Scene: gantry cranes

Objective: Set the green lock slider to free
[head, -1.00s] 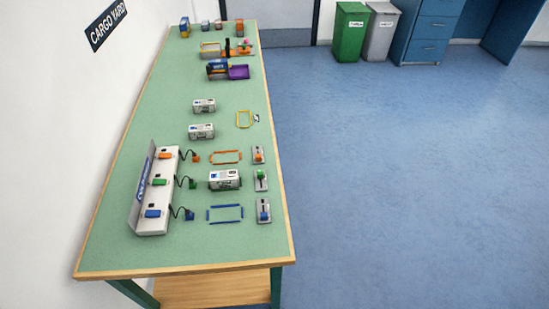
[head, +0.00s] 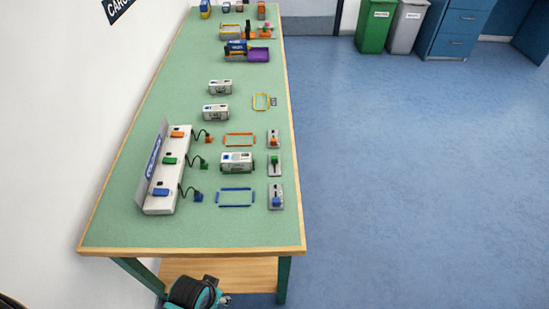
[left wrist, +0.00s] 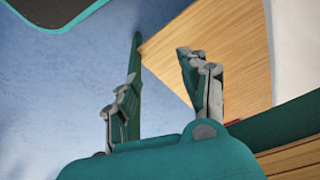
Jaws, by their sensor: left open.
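The green lock slider (head: 274,159) is a small green knob on a grey plate at the table's right edge in the head view. It sits toward the far end of its plate, between the orange and blue sliders. My left gripper shows in the left wrist view (left wrist: 163,90), its two fingers apart and nothing between them. In the head view, a teal and dark part of my arm shows low at the table's near end, below the tabletop and well away from the slider. My right gripper is not in view.
The orange slider (head: 273,139) and blue slider (head: 276,201) flank the green one. A white container (head: 237,164) stands to its left. A white panel (head: 159,204) with coloured plugs is farther left. The table (head: 130,225) has a wooden edge; floor on the right is free.

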